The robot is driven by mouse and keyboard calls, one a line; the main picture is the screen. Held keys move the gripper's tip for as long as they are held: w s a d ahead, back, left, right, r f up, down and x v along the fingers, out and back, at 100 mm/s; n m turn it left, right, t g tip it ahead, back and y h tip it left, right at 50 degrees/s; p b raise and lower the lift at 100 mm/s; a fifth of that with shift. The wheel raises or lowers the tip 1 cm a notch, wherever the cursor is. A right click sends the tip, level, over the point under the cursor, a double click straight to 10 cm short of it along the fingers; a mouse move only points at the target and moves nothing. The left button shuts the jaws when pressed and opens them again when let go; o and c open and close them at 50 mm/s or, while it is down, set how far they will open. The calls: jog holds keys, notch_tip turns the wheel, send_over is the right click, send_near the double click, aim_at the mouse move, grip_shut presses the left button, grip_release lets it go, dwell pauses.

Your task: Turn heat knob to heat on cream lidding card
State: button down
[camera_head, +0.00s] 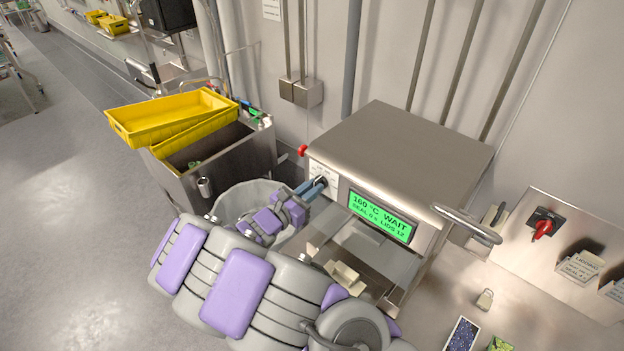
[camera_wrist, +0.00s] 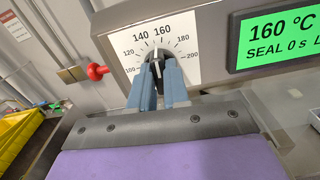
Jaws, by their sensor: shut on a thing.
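The heat knob (camera_wrist: 156,60) is black with a pale pointer line and sits on a white dial marked from 100 to 200. Its pointer stands nearly upright, near the 160 mark. My gripper (camera_wrist: 160,82) has its blue-grey fingers shut on the knob, one on each side, hiding its lower part. In the head view my gripper (camera_head: 312,188) reaches the dial at the sealer's left front. The green display (camera_head: 380,216) reads 160 °C, WAIT, SEAL 0 s. A cream lidding card (camera_head: 579,267) is in a wall holder at right; its small print is unreadable.
The steel sealer (camera_head: 400,150) has a bar handle (camera_head: 467,224) at its right front. A red knob (camera_wrist: 97,71) sticks out left of the dial. A red switch (camera_head: 542,229) is on the right panel. Yellow trays (camera_head: 170,117) rest on a steel bin at left.

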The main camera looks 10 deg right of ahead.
jog(key=shift+n+p, duration=0.5)
jog(key=shift+p, duration=0.05)
jog(key=shift+f, duration=0.1)
jog(key=c, duration=1.5)
grip_release()
jog(key=shift+a, duration=0.1)
jog(key=shift+c, duration=0.2)
jog(key=o, duration=0.4)
jog(key=shift+a, duration=0.3)
jog(key=shift+o, duration=0.2)
jog(key=shift+s, duration=0.15)
jog(key=v, duration=1.7)
jog(key=shift+a, duration=0.15)
jog(key=shift+a, duration=0.1)
